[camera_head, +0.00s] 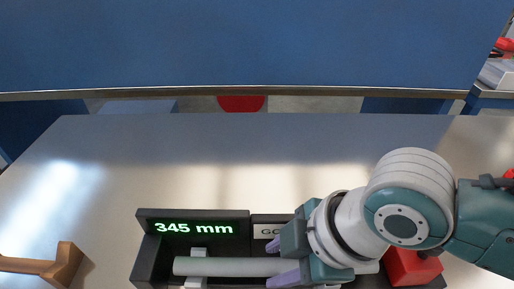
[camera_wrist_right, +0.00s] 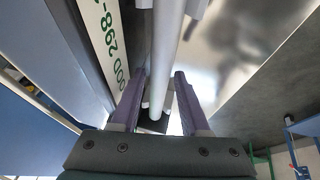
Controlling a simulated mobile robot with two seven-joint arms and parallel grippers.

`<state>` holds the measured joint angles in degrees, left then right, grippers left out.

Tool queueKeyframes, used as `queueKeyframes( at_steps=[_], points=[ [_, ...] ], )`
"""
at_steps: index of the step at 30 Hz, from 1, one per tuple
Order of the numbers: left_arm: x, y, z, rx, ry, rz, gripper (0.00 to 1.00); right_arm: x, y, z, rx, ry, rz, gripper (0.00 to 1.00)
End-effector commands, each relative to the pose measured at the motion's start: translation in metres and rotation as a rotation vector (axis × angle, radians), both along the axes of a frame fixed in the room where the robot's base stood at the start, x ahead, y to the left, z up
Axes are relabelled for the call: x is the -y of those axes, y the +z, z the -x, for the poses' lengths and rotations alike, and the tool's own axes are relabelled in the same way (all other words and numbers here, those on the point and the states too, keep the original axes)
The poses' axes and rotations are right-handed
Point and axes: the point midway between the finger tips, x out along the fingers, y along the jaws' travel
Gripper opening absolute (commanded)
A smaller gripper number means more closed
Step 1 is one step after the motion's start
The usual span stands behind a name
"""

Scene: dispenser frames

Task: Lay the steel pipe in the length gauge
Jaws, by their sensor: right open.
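The length gauge (camera_head: 152,262) is a dark trough at the front of the table, with a green readout of 345 mm. The grey steel pipe (camera_head: 225,266) lies along it, on a pale support (camera_head: 198,254) near its left end. My right gripper (camera_head: 274,262) is open, with its purple fingers on either side of the pipe and a gap to it. In the right wrist view the pipe (camera_wrist_right: 168,50) runs between the two open fingers (camera_wrist_right: 160,85). The pipe's right part is mostly hidden by my gripper and wrist in the head view. My left gripper is out of view.
A red block (camera_head: 412,267) sits at the gauge's right end. A brown wooden piece (camera_head: 62,264) stands at the front left. The table (camera_head: 230,165) behind the gauge is clear up to the blue panel (camera_head: 250,45).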

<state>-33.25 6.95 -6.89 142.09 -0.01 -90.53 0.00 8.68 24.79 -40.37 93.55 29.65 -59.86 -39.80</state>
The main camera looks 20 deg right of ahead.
Motion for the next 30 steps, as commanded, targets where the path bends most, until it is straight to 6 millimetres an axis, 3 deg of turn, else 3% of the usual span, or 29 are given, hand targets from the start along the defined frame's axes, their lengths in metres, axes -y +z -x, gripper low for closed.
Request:
queueKeyframes(
  at_steps=[12, 20, 25, 30],
  points=[
    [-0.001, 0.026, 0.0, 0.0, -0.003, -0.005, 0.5, 0.028, 0.081, 0.024, 0.002, 0.002, 0.002, 0.45],
    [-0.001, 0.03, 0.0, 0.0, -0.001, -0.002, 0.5, 0.03, 0.103, 0.035, -0.005, -0.028, -0.017, 0.45],
    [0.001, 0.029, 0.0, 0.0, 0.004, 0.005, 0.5, 0.017, 0.114, 0.056, -0.048, -0.332, -0.106, 0.45],
    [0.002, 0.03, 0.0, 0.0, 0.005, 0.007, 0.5, 0.054, 0.116, 0.089, -0.132, -0.825, -0.121, 0.45]
  ],
)
